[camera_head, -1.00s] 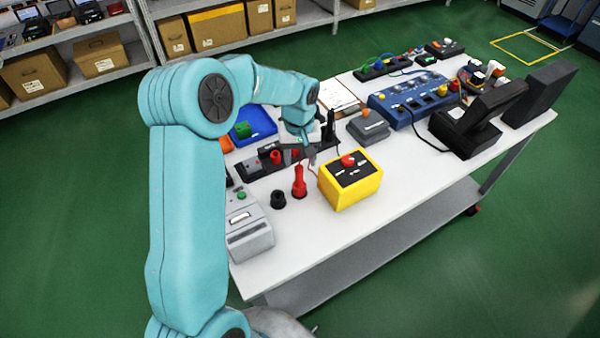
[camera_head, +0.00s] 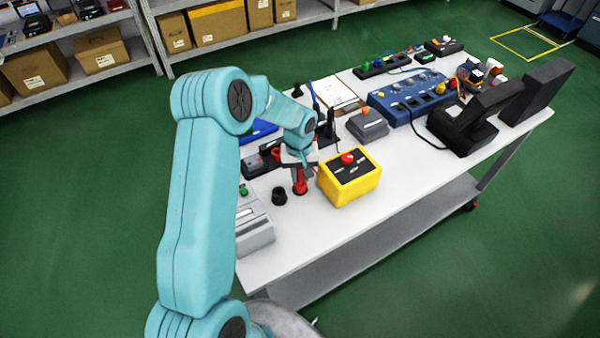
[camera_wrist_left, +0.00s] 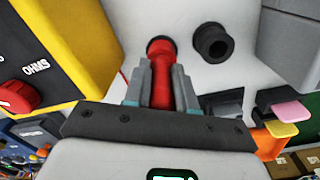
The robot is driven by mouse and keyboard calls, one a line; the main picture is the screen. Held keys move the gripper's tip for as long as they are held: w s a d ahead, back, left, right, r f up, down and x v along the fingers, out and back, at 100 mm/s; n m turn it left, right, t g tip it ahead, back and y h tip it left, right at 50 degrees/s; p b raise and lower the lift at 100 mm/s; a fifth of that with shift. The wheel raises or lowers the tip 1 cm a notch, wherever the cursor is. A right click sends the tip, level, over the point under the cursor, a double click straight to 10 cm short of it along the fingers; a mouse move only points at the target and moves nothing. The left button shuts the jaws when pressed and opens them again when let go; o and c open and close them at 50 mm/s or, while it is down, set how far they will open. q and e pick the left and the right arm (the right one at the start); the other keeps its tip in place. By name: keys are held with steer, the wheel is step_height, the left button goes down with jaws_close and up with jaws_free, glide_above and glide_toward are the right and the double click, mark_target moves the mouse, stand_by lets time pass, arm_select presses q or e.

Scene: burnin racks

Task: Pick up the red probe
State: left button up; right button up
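The red probe (camera_head: 300,187) stands upright on the white table, left of the yellow box. My left gripper (camera_head: 299,168) is lowered over its upper part and hides it. In the left wrist view, the two grey fingers (camera_wrist_left: 164,90) lie on either side of the narrow shaft of the red probe (camera_wrist_left: 161,64), very close to it. Whether they touch it cannot be told. The probe's wide round base shows beyond the fingertips, against the table. My right gripper is not in view.
A black round socket (camera_head: 279,196) stands just left of the probe, also in the left wrist view (camera_wrist_left: 212,42). The yellow box (camera_head: 349,191) with a red knob is close on the right. A grey device (camera_head: 252,228) is at the left edge. The table front is clear.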

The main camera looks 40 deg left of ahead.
arm_select(q)
jaws_close()
